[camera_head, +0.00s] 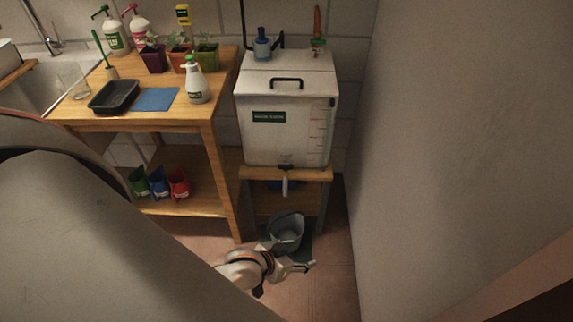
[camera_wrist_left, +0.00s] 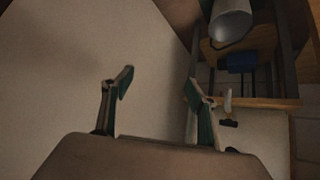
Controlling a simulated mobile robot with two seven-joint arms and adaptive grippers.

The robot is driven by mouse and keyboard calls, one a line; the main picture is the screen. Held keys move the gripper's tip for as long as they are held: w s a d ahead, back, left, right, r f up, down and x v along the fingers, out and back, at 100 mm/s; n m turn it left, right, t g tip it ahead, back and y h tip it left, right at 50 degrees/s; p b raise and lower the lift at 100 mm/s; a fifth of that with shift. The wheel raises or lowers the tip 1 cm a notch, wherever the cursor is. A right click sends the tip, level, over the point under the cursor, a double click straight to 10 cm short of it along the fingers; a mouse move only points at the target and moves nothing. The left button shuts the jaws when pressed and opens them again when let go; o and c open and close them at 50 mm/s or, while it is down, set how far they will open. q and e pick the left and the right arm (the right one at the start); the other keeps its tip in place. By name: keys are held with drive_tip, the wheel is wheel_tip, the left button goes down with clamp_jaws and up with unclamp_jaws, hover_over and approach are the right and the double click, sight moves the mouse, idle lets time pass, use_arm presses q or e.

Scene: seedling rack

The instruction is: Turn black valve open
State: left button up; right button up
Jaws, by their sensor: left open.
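The black valve (camera_head: 286,167) sits low on the front of the white water tank (camera_head: 265,150), above a pale spout (camera_head: 285,188). In the left wrist view, which looks upside down, the black valve (camera_wrist_left: 229,123) shows right of the fingers, beside the spout (camera_wrist_left: 228,102). My left gripper (camera_head: 295,268) is low, in front of the grey bucket (camera_head: 287,222), below and apart from the valve. Its two green-padded fingers (camera_wrist_left: 160,80) are spread with nothing between them. The valve's exact handle angle is too small to tell. My right gripper is not in view.
The tank stands on a wooden stand (camera_head: 252,174). The bucket is on the floor below the spout. A plain wall (camera_head: 450,130) rises close on the right. A wooden bench (camera_head: 190,113) with pots and bottles stands at left. Blue (camera_head: 262,44) and red-green fittings (camera_head: 318,42) are above the tank.

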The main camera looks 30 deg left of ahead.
use_arm(q)
drive_tip(key=w+a+f+n+g+y, duration=0.15)
drive_tip(key=w+a, duration=0.35)
drive_tip(key=w, duration=0.5)
drive_tip(key=n+g+y, duration=0.3)
drive_tip(key=n, duration=0.4)
approach(285, 166)
drive_tip(key=f, duration=0.1)
drive_tip(key=b+x, duration=0.2)
drive_tip(key=x, duration=0.1)
drive_tip(key=b+x, duration=0.1)
drive_tip(key=x, duration=0.2)
drive_tip(key=shift+w+a+f+b, duration=0.1)
drive_tip(key=shift+w+f+b, duration=0.15)
drive_tip(key=shift+w+b, duration=0.15)
drive_tip(key=shift+w+a+f+b, duration=0.15)
drive_tip(key=shift+w+f+b, duration=0.05)
drive_tip(key=shift+f+b, duration=0.2)
drive_tip(key=shift+w, duration=0.1)
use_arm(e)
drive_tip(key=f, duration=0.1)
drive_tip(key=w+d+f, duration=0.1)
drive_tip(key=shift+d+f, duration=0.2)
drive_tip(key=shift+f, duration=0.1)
use_arm(q)
drive_tip(key=c, duration=1.1)
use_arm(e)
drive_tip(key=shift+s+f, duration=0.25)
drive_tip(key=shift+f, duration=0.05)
